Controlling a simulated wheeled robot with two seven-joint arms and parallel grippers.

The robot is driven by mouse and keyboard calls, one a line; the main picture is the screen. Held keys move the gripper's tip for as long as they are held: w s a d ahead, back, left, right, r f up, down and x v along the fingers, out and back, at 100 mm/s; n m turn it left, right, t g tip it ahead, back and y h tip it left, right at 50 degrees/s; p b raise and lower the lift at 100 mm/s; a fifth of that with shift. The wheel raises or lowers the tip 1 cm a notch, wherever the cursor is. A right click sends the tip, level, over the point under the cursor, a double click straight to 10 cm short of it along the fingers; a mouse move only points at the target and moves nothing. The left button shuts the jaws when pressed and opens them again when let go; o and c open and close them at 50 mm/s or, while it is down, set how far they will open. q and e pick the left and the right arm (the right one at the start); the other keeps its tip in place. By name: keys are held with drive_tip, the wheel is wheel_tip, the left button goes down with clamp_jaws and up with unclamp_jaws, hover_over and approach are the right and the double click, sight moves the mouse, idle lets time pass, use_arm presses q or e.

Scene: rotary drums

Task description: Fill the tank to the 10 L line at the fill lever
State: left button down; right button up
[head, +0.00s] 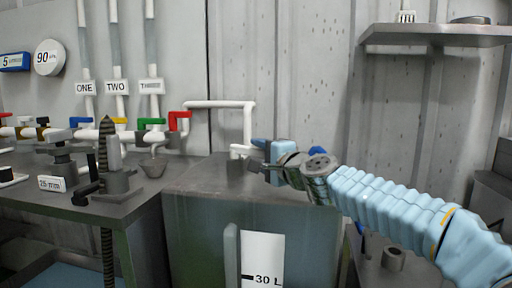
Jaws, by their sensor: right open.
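The grey tank (265,218) stands in the lower middle. On its front a white scale strip (262,252) shows a black mark labelled 30 L; the rest of the strip is cut off below, and no 10 L line shows. A white pipe (220,104) runs from a red lever (179,119) and bends down over the tank top. No label names the fill lever. My right gripper (253,156) is open at the pipe's lower end, above the tank top; it partly hides that spot, and contact cannot be told. My left gripper is out of view.
Yellow, green and blue levers (151,123) sit on pipes at the left, under signs ONE, TWO and a third. A bench (135,197) carries a dark post and a 25 mm label (51,184). A shelf (437,36) juts from the wall at upper right.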

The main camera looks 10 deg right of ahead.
drive_tip(key=shift+x, duration=1)
drive_tip(key=shift+c, duration=0.3)
clamp_jaws()
